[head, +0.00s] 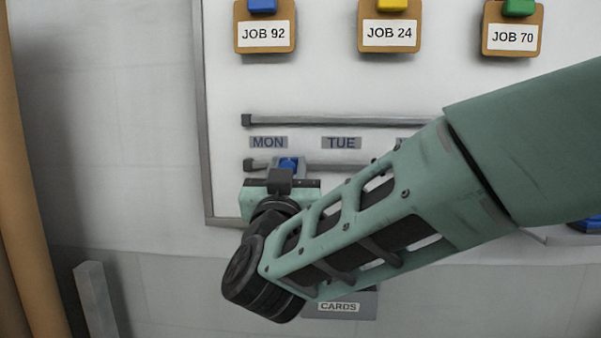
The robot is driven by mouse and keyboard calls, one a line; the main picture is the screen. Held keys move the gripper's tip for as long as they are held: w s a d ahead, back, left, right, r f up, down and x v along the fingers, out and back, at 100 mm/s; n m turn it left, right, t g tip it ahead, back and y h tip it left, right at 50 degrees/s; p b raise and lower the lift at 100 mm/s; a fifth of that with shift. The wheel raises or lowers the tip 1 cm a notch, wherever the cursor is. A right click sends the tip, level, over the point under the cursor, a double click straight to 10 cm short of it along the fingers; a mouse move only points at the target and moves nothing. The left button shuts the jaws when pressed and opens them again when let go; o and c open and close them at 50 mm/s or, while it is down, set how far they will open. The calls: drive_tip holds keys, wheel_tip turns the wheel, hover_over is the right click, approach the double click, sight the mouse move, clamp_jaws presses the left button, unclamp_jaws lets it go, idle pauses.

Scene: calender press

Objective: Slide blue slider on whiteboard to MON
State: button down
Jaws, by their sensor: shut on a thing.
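The whiteboard (225,95) hangs on the wall with two grey horizontal rails. The MON label (268,142) is between the rails at the left, with the TUE label (341,142) to its right. The blue slider (289,162) is on the lower rail (350,168), just below and slightly right of the MON label. My gripper (289,172) is shut on the blue slider. My wrist and arm hide the slider's lower part and much of the rails to the right.
Cards marked JOB 92 (264,35), JOB 24 (389,35) and JOB 70 (512,38) hang above on coloured clips. A CARDS holder (339,306) is below the board, partly behind my arm. The wall to the left (110,150) is bare.

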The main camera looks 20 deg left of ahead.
drive_tip(key=c, duration=1.3)
unclamp_jaws()
drive_tip(key=b+v, duration=0.3)
drive_tip(key=v, duration=1.4)
drive_tip(key=shift+s+d+f+b, duration=0.1)
drive_tip(key=shift+s+b, duration=0.1)
drive_tip(key=shift+b, duration=0.15)
